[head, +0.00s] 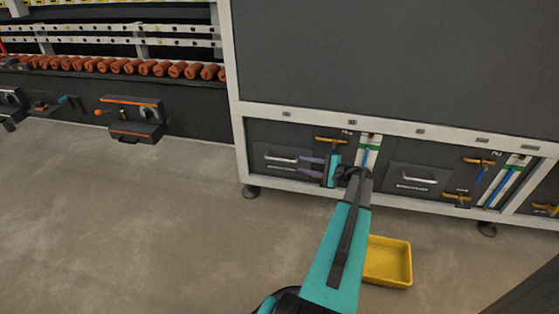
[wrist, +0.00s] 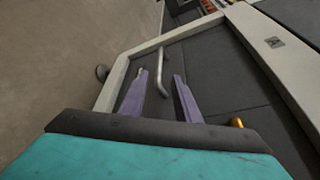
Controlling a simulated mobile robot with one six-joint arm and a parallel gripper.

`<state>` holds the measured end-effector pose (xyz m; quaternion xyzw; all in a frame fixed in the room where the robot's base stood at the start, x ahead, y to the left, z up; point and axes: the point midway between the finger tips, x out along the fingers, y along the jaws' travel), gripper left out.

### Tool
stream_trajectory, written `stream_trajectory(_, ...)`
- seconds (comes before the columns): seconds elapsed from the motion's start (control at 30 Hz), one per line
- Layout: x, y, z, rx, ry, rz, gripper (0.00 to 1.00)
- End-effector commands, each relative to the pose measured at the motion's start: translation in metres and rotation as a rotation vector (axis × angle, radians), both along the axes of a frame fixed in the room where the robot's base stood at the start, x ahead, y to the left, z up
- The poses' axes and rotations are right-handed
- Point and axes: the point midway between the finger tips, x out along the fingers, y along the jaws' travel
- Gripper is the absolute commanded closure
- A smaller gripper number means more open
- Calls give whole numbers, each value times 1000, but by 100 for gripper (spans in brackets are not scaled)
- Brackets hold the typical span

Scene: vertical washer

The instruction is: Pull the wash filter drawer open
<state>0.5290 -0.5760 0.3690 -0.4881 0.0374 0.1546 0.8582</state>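A dark drawer front (head: 268,171) with a silver bar handle (head: 281,158) is low on the left of the machine's frame; it looks shut. A similar drawer front (head: 405,188) with its own handle (head: 417,179) is further right. Their labels are too small to read. My gripper (head: 304,165) is just right of the left handle, its two purple fingers pointing left. In the wrist view my gripper (wrist: 160,78) is open, and the handle (wrist: 161,78) appears between the spread fingers. I cannot tell whether the handle is within finger depth.
Orange-yellow valve handles (head: 331,140) and a white gauge strip (head: 366,150) are beside the left drawer. A yellow tray (head: 388,262) lies on the floor right of my arm. The floor (head: 150,230) at left is clear. A machine foot (head: 250,191) is below the left corner.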

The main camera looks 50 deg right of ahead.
Motion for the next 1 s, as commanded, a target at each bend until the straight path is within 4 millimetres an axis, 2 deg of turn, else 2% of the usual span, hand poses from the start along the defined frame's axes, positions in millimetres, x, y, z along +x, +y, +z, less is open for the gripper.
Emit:
stream_trajectory(0.27, 25, 6, -7, 0, 0, 2, 70)
stream_trajectory(0.8, 98, 24, -24, 0, 0, 2, 70)
stream_trajectory(1.0, 119, 29, -28, -2, 0, 2, 70)
